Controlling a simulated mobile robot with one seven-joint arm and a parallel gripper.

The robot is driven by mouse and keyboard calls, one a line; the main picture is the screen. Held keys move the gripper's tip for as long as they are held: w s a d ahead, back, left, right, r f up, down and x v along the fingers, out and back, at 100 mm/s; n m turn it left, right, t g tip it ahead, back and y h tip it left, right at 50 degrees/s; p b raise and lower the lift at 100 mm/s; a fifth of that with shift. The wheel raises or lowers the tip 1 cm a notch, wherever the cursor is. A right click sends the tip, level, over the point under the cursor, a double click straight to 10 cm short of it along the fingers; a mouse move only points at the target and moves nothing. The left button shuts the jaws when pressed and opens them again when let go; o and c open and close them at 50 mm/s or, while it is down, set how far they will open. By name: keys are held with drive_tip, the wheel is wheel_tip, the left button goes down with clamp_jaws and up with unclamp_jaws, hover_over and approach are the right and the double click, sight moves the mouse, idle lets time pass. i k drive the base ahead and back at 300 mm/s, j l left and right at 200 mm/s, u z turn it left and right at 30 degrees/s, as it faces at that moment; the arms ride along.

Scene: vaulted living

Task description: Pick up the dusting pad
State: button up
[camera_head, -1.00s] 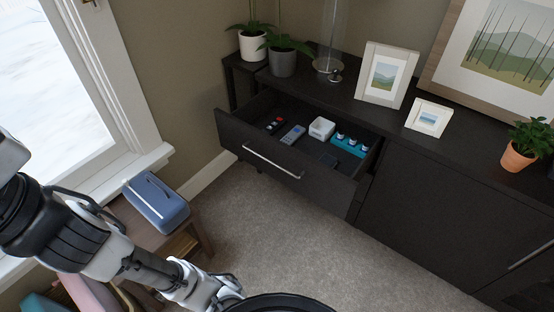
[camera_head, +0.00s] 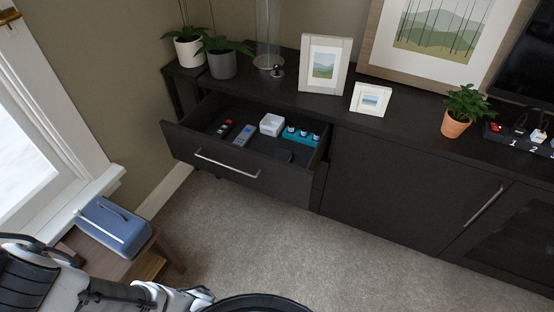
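I cannot make out anything that is clearly the dusting pad. An open dark drawer (camera_head: 215,172) at the left end of the cabinet holds small things: a dark remote with red on it (camera_head: 224,128), a grey remote (camera_head: 244,135), a small white box (camera_head: 271,124), a teal holder with small white-and-blue items (camera_head: 301,137) and a dark flat object (camera_head: 284,156), hard to see. My arm shows at the lower left, but its gripper is not visible.
The cabinet top (camera_head: 390,122) carries potted plants, frames and, at the right, a black numbered strip (camera_head: 516,138) with small items. A blue case (camera_head: 115,226) sits on a wooden bench (camera_head: 160,250) by the window. Carpet (camera_head: 340,255) is clear before the cabinet.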

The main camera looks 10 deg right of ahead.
sight(282, 154)
drive_tip(key=z, duration=1.85)
drive_tip(key=u, duration=1.55)
drive_tip(key=i+j+z, duration=0.15)
drive_tip(key=i, duration=0.3)
drive_tip(key=i+j+z, duration=0.15)
drive_tip(key=i+j, duration=0.25)
